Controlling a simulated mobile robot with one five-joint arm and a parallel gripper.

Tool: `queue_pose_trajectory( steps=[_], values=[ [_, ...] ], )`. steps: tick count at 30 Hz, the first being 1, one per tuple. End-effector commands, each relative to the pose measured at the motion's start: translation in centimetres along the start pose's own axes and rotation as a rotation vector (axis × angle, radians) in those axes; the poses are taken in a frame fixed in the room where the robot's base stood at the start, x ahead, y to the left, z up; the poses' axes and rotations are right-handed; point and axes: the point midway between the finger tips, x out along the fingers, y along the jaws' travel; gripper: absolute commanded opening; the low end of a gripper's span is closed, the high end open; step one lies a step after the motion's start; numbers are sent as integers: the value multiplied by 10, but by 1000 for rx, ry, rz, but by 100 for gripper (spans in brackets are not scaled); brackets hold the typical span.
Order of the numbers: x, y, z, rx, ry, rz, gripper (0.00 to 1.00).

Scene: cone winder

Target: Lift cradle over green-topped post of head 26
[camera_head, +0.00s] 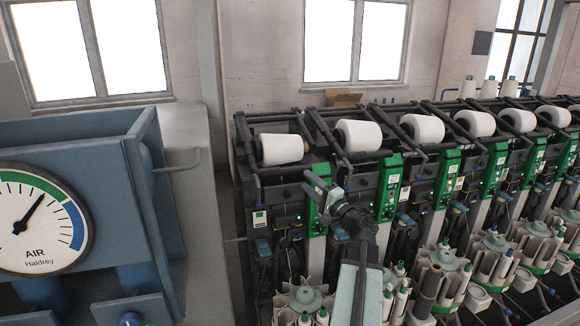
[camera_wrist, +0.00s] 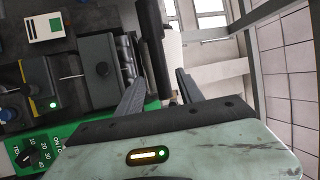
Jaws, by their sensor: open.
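My gripper (camera_head: 316,182) is open in front of the leftmost winding heads, beside a green-fronted post (camera_head: 315,207). A second green-fronted post (camera_head: 389,186) stands to its right. In the wrist view my two dark fingers (camera_wrist: 160,90) are apart, and a dark bar (camera_wrist: 152,42) shows beyond the gap between them. I cannot tell whether they touch it. Dark cradle arms (camera_head: 324,130) run along the top of the heads beside white cones (camera_head: 360,135) (camera_head: 281,149). No head number is readable, so I cannot tell which is head 26.
A blue cabinet with an AIR gauge (camera_head: 38,222) stands at the left, with a pale wall end (camera_head: 190,190) beside it. Bobbin magazines (camera_head: 441,275) stand low in front of the heads. In the wrist view, a green panel with a dial (camera_wrist: 28,156) lies close at left.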

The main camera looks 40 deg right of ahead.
Motion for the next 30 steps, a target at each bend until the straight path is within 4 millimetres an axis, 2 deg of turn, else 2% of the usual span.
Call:
queue_pose_trajectory(
  steps=[5,12,16,19,26,27,30],
  values=[
    [9,-1,-1,2,-1,-2,44],
    [54,-2,-1,1,-3,-1,44],
    [71,-1,-1,1,-1,0,44],
    [77,0,0,1,-2,0,44],
    [78,0,0,0,-1,0,44],
    [78,0,0,0,-1,0,41],
    [78,0,0,0,0,0,14]
  ],
)
